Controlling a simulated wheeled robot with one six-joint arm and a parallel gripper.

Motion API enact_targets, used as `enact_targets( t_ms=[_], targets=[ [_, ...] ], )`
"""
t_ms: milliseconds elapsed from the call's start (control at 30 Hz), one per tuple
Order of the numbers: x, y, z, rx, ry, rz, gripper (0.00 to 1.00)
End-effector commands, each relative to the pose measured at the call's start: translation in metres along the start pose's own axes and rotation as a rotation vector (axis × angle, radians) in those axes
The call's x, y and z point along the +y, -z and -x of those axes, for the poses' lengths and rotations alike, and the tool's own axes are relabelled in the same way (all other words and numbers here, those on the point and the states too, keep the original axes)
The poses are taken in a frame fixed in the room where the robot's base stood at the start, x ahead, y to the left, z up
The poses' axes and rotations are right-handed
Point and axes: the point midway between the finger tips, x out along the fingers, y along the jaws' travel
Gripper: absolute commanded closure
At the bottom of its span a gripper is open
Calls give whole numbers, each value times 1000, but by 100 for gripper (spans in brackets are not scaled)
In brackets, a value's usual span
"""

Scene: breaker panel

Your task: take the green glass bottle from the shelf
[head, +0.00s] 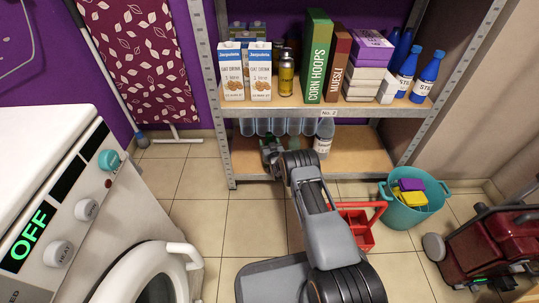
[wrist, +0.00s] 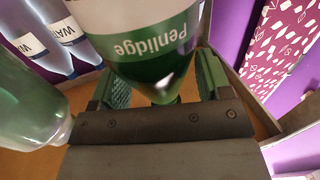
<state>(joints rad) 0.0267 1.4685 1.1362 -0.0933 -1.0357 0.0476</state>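A green bottle (wrist: 150,72) with a white "Penlidge" label stands close in front of the wrist camera, upside down in that picture. My gripper (wrist: 163,68) is open, with one green-padded finger on either side of this bottle's narrowing end. A gap shows beside the neck, and I cannot tell whether either finger touches it. In the head view my gripper (head: 271,150) is over the lower shelf (head: 353,150), and the green bottles cannot be made out clearly there.
Clear water bottles (wrist: 75,35) stand behind at the left; one (head: 324,138) is right of my gripper. The upper shelf board (head: 290,108) is close above and carries cartons, boxes and blue bottles. A red basket (head: 357,226) and teal tub (head: 410,211) stand on the floor.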

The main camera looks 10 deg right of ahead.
Motion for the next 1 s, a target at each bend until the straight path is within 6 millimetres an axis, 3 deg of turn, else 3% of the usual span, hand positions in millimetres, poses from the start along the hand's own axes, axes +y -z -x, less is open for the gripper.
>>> enact_targets(
  t_ms=[500, 1000],
  targets=[
    [0, 1, 0, 2, 0, 0, 77],
    [0, 12, 0, 2, 0, 0, 77]
  ],
)
